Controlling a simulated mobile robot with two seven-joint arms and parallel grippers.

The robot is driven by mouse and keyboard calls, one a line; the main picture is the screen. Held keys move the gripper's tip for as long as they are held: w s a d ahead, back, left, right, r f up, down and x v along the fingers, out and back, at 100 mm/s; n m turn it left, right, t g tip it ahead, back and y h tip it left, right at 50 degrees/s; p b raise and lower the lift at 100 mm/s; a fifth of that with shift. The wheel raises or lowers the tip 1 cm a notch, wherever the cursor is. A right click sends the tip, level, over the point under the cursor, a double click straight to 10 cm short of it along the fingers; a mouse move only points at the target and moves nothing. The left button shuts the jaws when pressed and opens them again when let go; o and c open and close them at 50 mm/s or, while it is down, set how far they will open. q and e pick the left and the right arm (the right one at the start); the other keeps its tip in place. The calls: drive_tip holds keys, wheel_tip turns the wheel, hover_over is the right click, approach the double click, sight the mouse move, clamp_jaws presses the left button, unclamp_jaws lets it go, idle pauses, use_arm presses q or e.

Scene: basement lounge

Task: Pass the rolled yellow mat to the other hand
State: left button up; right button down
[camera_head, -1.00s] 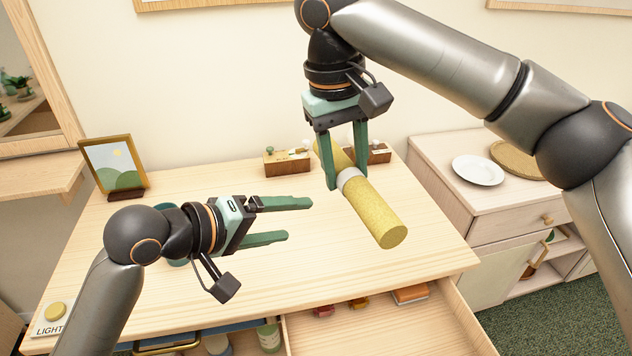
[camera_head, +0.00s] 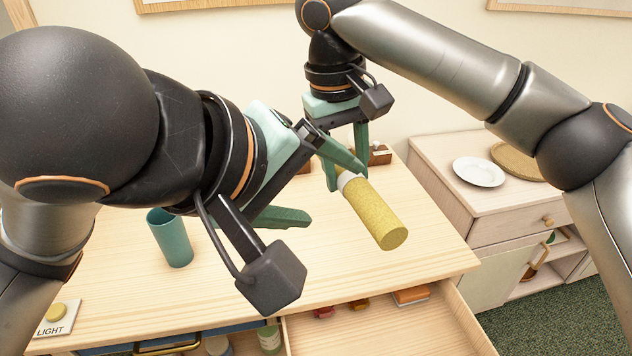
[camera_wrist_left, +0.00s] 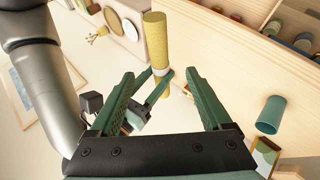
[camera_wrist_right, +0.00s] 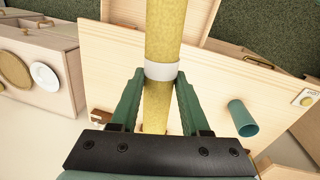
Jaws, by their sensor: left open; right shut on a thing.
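The rolled yellow mat (camera_head: 374,215) has a white band (camera_wrist_right: 161,71) around it. My right gripper (camera_head: 346,180) is shut on the mat beside the band and holds it tilted above the table. In the right wrist view the mat (camera_wrist_right: 166,30) runs between the fingers of the right gripper (camera_wrist_right: 158,95). My left gripper (camera_head: 330,185) is open and empty, raised to the left of the mat, and its arm hides part of the table. In the left wrist view the mat (camera_wrist_left: 155,40) stands ahead of the open fingers (camera_wrist_left: 163,95), apart from them.
A teal cup (camera_head: 170,238) stands on the wooden table (camera_head: 240,290). An open drawer (camera_head: 400,325) with small items juts out at the front. A white plate (camera_head: 478,171) lies on the right cabinet. A light button (camera_head: 57,313) sits at the left front.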

sight(359, 201)
use_arm(q)
drive_tip(key=x, duration=1.1)
drive_tip(key=shift+w+d+f, duration=0.15)
drive_tip(key=shift+w+f, duration=0.1)
clamp_jaws()
use_arm(e)
drive_tip(key=shift+c, duration=1.5)
unclamp_jaws()
wheel_tip(359, 201, up, 12)
drive_tip(key=a, duration=0.1)
drive_tip(key=shift+s+a, duration=0.2)
drive_tip(key=shift+a, duration=0.2)
